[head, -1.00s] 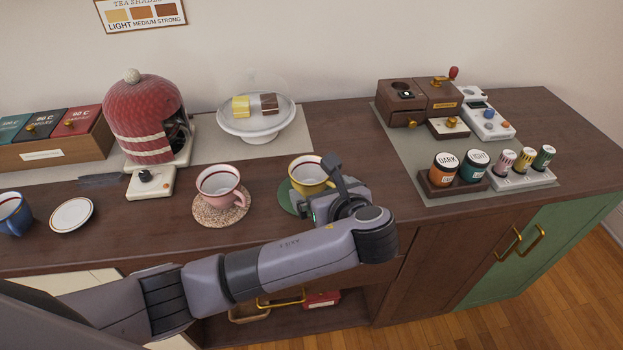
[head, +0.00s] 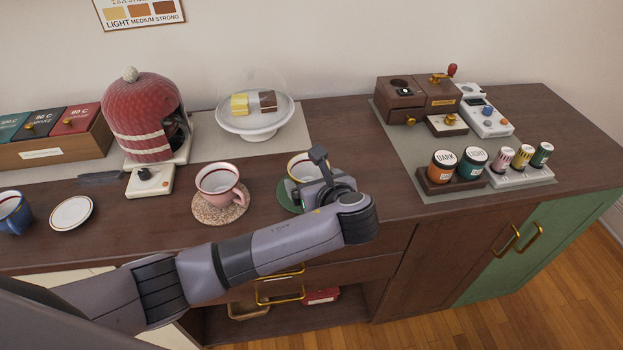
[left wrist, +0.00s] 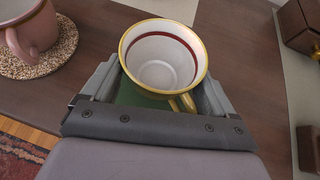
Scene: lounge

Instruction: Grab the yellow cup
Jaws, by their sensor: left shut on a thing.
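The yellow cup (head: 299,165) stands upright on a green coaster (head: 286,196) near the counter's front, mostly hidden behind my left gripper in the head view. In the left wrist view the cup (left wrist: 163,62) has a white inside with a dark red band, and its handle points toward the wrist. My left gripper (head: 314,175) is shut on the cup, with one finger on each side of it in the left wrist view (left wrist: 160,95). My right gripper is not in view.
A pink cup (head: 216,182) on a speckled coaster (head: 205,213) stands close to the left. A cake stand (head: 256,123) is behind. Jars (head: 444,165) and a brown machine (head: 430,97) stand to the right. The counter between is clear.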

